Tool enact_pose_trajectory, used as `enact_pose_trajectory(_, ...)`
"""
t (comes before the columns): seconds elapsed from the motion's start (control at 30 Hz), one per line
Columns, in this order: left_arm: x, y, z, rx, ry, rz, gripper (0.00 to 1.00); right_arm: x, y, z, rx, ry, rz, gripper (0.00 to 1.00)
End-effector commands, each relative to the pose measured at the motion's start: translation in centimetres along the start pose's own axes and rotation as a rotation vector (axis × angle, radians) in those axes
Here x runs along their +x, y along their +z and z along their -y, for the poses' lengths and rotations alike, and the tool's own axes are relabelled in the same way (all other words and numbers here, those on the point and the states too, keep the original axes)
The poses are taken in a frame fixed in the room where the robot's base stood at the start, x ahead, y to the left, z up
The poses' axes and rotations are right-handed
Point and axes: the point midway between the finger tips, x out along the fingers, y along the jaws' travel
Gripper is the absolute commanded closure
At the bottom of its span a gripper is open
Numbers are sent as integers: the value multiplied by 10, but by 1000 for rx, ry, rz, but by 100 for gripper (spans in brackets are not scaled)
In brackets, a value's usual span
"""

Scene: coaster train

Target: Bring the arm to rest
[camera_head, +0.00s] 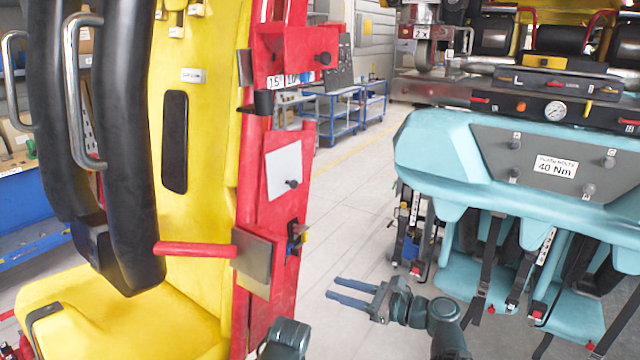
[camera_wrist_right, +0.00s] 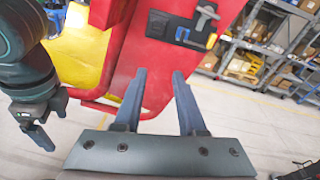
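My right gripper (camera_head: 332,288) reaches in from the lower right in the head view. Its two dark blue fingers are apart with nothing between them, above the grey floor. In the right wrist view the fingers of my right gripper (camera_wrist_right: 156,74) are also spread and empty, with the red panel beyond them. Part of my left arm shows at the bottom edge of the head view, its gripper out of frame. My left gripper (camera_wrist_right: 40,135) shows dark at the left of the right wrist view; its opening is unclear.
A yellow seat (camera_head: 125,315) with black restraints and a red frame (camera_head: 268,215) stands left. A teal seat row (camera_head: 435,148) with a "40 Nm" plate (camera_head: 555,167) stands right. Pale floor (camera_head: 335,205) lies between them. Blue carts (camera_head: 345,110) stand behind.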

Motion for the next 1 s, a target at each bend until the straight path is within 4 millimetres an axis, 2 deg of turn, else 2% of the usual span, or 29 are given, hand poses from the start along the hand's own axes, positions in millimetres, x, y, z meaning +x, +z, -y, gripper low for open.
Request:
enact_pose_trajectory(0.1,0,0,0,0,0,0,10,26,-36,-48,-284,179,-167,60)
enact_pose_trajectory(0.2,0,0,0,0,0,0,10,35,-73,-90,-581,390,-307,60)
enact_pose_trajectory(0.3,0,0,0,0,0,0,10,33,-109,-124,-868,630,-413,60)
enact_pose_trajectory(0.4,0,0,0,0,0,0,10,20,-139,-148,-1138,894,-487,60)
enact_pose_trajectory(0.53,0,0,0,0,0,0,10,-3,-165,-163,-1429,1241,-535,60)
enact_pose_trajectory(0.7,0,0,0,0,0,0,10,-29,-178,-164,-1658,1605,-544,60)
enact_pose_trajectory(0.83,0,0,0,0,0,0,10,-40,-179,-161,-1734,1764,-537,60)
enact_pose_trajectory(1.0,0,0,0,0,0,0,10,-45,-179,-159,-1759,1827,-535,60)
